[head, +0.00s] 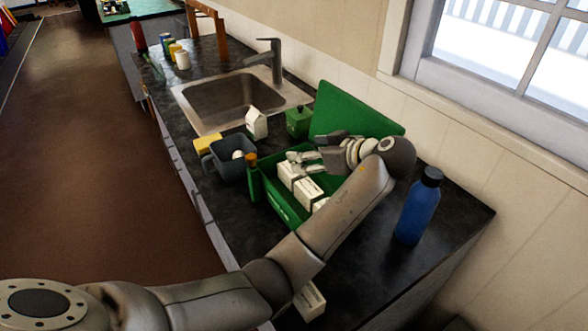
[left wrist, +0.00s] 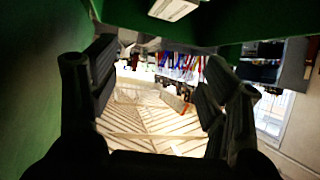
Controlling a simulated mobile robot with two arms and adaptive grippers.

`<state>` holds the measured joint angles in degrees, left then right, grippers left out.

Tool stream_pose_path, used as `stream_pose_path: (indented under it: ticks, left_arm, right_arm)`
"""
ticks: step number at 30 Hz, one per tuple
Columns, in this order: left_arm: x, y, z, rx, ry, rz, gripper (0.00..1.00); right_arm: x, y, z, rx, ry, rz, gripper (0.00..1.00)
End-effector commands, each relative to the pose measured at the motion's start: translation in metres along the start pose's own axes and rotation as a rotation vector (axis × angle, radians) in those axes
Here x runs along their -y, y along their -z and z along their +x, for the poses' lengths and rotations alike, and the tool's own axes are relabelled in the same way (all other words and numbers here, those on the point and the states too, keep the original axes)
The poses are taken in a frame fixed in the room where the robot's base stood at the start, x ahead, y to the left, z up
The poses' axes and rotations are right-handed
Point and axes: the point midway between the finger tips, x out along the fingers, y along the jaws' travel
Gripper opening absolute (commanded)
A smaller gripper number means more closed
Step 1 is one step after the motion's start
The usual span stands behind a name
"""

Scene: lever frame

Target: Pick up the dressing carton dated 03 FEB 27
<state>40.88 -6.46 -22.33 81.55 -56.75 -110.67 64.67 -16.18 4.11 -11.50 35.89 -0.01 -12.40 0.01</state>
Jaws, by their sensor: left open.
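Several white dressing cartons (head: 308,189) stand in the open green box (head: 284,208) on the dark counter. Another white carton (head: 310,300) lies at the front, partly hidden by my left arm. No date is readable. My left gripper (head: 299,160) is open at the far end of the green box, over or just inside it; its exact height I cannot tell. In the left wrist view its two dark fingers (left wrist: 160,80) are spread with nothing between them. Green surfaces surround them, and a white carton (left wrist: 173,8) shows at the top edge.
The green lid (head: 352,112) stands open behind the box. A blue bottle (head: 417,208) stands right of my arm.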

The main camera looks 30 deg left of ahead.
Motion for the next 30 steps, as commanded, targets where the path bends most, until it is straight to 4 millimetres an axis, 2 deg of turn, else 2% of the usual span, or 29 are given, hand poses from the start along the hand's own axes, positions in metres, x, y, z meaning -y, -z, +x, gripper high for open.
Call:
stream_pose_path:
  ticks: [3,7,11,14,19,24,30]
  left_arm:
    - [0.001,-0.022,0.013,-0.001,0.004,0.006,0.70]
    - [0.001,-0.041,0.023,-0.001,0.003,0.004,0.70]
    - [0.000,-0.042,0.034,-0.002,0.002,0.000,0.70]
    - [0.000,-0.042,0.040,-0.001,0.001,0.000,0.70]
    - [0.001,-0.040,0.065,-0.003,0.005,0.002,0.70]
    - [0.001,-0.041,0.090,-0.002,0.002,0.001,0.70]
    - [0.000,-0.043,0.100,0.000,0.000,0.000,0.70]
  right_arm:
    - [0.004,-0.027,-0.008,0.042,0.005,-0.001,0.40]
    - [0.005,-0.041,-0.012,0.063,0.006,-0.003,0.40]
    - [0.002,-0.036,-0.014,0.056,0.003,-0.004,0.40]
    - [-0.003,-0.023,-0.014,0.037,-0.003,-0.005,0.40]
    - [-0.007,-0.004,-0.022,0.007,-0.008,-0.004,0.40]
    - [-0.008,-0.007,-0.027,0.013,-0.009,-0.003,0.40]
    - [-0.006,-0.019,-0.029,0.031,-0.006,-0.002,0.40]
